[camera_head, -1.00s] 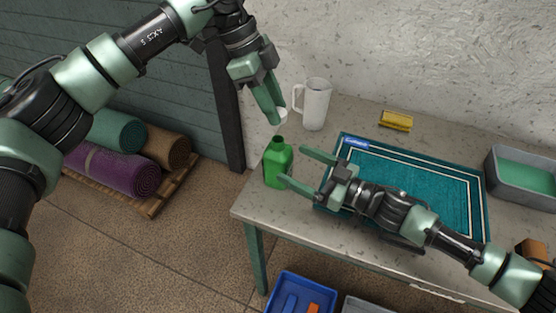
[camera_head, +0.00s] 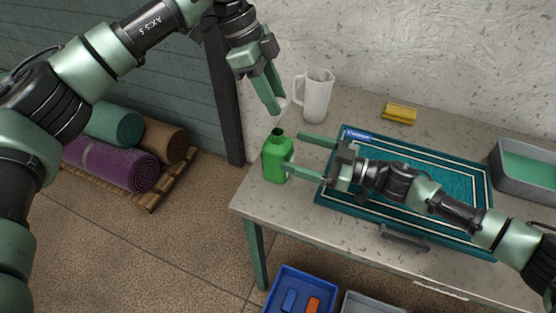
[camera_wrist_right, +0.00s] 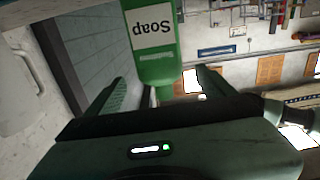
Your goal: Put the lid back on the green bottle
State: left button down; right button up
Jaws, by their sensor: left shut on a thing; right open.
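The green bottle (camera_head: 277,158) stands upright and open-topped near the table's left end. It shows upside down in the right wrist view (camera_wrist_right: 152,45), with a white "Soap" label. My left gripper (camera_head: 275,108) is above the bottle's mouth, shut on a small white lid (camera_head: 283,102), which its fingers partly hide. The lid is apart from the bottle. My right gripper (camera_head: 297,154) is open at the bottle's right side, fingers pointing at it. Its nearer fingertip overlaps the bottle's right edge; I cannot tell whether it touches. The right wrist view shows the neck between the two fingers (camera_wrist_right: 165,88).
A white jug (camera_head: 318,97) stands behind the bottle, close to my left gripper. A blue bin (camera_head: 302,283) is below the table's front.

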jog(key=x, duration=0.9)
grip_shut()
pick_arm(q)
send_over(274, 131)
jog(key=shift+f, duration=2.4)
